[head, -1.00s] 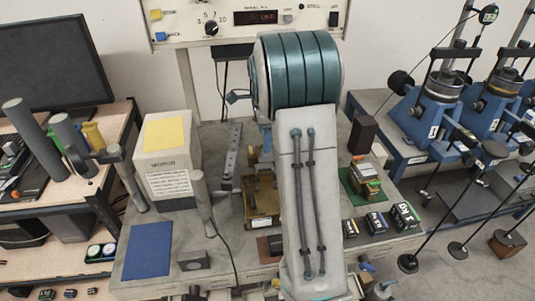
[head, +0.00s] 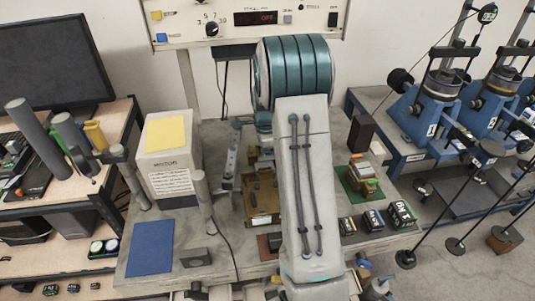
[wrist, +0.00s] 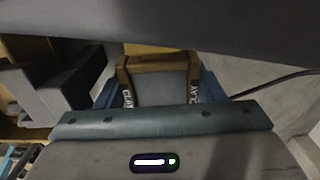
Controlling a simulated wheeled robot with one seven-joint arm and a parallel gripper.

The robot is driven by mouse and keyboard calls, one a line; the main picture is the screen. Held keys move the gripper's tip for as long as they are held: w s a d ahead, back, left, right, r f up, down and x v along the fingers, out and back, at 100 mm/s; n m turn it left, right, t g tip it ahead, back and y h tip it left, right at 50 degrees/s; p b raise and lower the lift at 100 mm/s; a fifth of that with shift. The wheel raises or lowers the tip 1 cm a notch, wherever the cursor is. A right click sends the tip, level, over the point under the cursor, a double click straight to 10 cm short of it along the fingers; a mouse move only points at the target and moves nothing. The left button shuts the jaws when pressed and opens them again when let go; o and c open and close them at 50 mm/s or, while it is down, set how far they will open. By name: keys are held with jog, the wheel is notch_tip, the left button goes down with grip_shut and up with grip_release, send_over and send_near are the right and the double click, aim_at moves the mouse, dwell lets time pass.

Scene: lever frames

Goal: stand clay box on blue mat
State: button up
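The blue mat (head: 150,248) lies flat at the front left of the grey bench, with nothing on it. In the wrist view, a brown-edged thing with a grey middle (wrist: 160,88) bears the word CLAY on both sides; I take it for the clay box. It lies just beyond the teal bar of my gripper. Bluish parts of my gripper (wrist: 158,95) show on both sides of it. Whether they touch it I cannot tell. In the head view my arm hides my gripper, and I cannot pick out the clay box for certain.
A grey block (head: 195,258) sits right of the mat. A white box with a yellow top (head: 167,150) stands behind it. A brown tray (head: 262,200), a green mat (head: 358,185) with a stacked thing, and small dark boxes (head: 375,222) are also on the bench.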

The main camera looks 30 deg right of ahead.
jog(key=c, duration=1.1)
notch_tip(320, 180, up, 18)
jog(key=b, duration=0.1)
jog(key=shift+b, duration=0.4)
jog(key=shift+r, duration=0.1)
